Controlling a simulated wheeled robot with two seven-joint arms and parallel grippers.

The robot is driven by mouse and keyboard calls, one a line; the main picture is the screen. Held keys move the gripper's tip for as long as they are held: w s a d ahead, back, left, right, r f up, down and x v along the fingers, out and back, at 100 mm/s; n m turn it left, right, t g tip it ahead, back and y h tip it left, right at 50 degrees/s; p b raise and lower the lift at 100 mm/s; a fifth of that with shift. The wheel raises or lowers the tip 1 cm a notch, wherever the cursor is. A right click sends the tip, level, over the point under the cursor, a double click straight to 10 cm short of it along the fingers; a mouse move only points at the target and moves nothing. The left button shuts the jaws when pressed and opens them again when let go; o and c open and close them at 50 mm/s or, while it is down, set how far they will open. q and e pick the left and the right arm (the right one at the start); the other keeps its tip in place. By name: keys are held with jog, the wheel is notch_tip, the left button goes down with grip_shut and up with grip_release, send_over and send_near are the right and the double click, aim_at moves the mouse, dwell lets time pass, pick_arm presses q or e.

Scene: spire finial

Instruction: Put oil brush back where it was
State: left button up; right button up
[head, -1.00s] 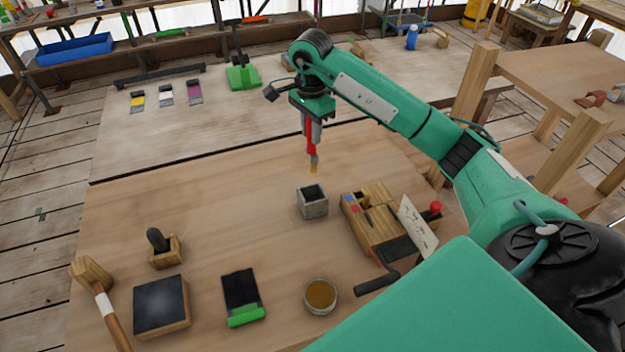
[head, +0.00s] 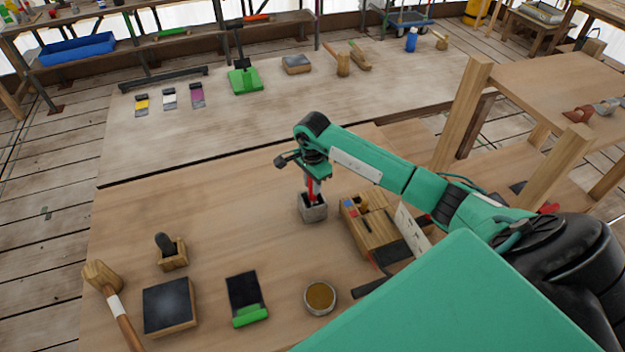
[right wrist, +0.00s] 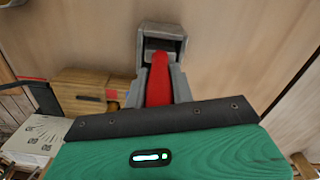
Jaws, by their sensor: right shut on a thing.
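The oil brush has a red handle (right wrist: 159,80), which stands between the fingers of my right gripper (head: 312,196). My right gripper is shut on the handle, directly over the small grey square holder (head: 313,212). The brush's lower end is hidden, inside or behind the holder's rim. In the right wrist view the grey holder (right wrist: 162,32) lies just beyond the fingertips, with the handle reaching toward its opening. I cannot tell whether the brush touches the bottom. My left gripper is not in view.
A wooden box (head: 368,222) with tools stands close right of the holder. A round tin (head: 320,297), a green-edged scraper (head: 247,297), a dark block (head: 169,306), a mallet (head: 103,277) and a small wooden stand (head: 172,254) lie in front. The table left of the holder is clear.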

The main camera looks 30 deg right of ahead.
jog(key=shift+f, duration=0.1)
jog(key=shift+f+b, duration=0.15)
jog(key=shift+b, duration=0.15)
jog(key=o, duration=1)
jog(key=shift+r, duration=0.35)
notch_tip(320, 180, up, 10)
jog(key=b, duration=0.4)
jog(key=shift+r, duration=0.85)
